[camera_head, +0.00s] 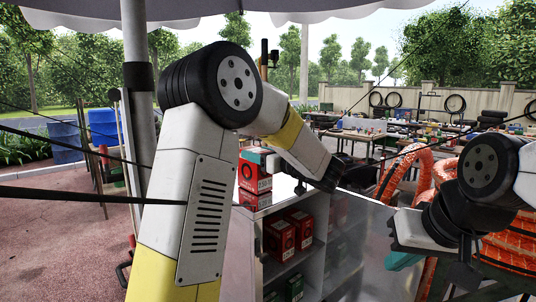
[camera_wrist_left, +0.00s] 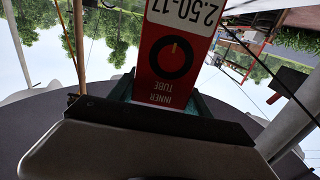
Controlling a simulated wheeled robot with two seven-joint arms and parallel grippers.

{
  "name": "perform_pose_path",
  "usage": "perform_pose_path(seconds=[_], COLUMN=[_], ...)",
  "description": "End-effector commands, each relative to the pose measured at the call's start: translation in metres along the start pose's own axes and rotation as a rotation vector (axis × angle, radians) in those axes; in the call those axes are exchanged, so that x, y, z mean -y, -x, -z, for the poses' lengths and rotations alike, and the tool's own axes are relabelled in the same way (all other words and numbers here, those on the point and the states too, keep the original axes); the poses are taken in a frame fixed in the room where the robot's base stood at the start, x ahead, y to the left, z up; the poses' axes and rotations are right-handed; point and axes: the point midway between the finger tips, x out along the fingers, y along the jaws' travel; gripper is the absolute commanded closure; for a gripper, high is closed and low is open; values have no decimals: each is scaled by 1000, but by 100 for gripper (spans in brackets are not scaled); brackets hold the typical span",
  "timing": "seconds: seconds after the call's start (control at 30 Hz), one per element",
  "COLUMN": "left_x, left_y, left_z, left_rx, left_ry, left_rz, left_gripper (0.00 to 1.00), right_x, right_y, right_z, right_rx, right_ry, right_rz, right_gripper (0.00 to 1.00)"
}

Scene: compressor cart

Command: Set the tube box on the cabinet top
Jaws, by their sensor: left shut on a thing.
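A red tube box with a white band and black ring print (camera_head: 253,176) is at the cabinet top, left of my bent left arm. My left gripper (camera_head: 264,156) is shut on it, with a teal finger showing at its upper edge. In the left wrist view the tube box (camera_wrist_left: 172,52) appears upside down between the teal fingers, reading "INNER TUBE". Another red box (camera_head: 254,199) is directly below it; whether they touch I cannot tell. The cabinet top (camera_head: 285,190) is pale and partly hidden by my arm. My right gripper (camera_head: 425,262) is at the right, its jaw opening unclear.
Red boxes (camera_head: 280,239) stand on the open cabinet shelf, with a green box (camera_head: 294,289) lower down. Orange wrapped tubes (camera_head: 412,170) stand right of the cabinet. An umbrella pole (camera_head: 138,60) rises at the left, behind my left arm. Thin dark lines cross the left side.

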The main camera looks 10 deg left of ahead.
Motion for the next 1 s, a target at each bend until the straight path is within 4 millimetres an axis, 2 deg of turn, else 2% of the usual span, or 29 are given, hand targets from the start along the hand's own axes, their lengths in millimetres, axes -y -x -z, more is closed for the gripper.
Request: perform_pose_path(seconds=[0.3,0.33,0.43,0.83,1.0], left_x=[0,0,0,0,-1], left_y=[0,0,0,1,29], left_z=[-2,-3,-3,2,1], left_rx=[-2,-1,-1,-1,-1], left_ry=[1,0,1,3,1], left_rz=[0,0,0,0,-5], left_gripper=[100,42,22,22,22], right_x=[0,0,0,0,0], right_y=[0,0,0,0,0], right_z=[0,0,0,0,0], right_rx=[0,0,0,0,0], right_ry=[0,0,0,0,0], right_rz=[0,0,0,0,0], right_gripper=[100,100,100,100,100])
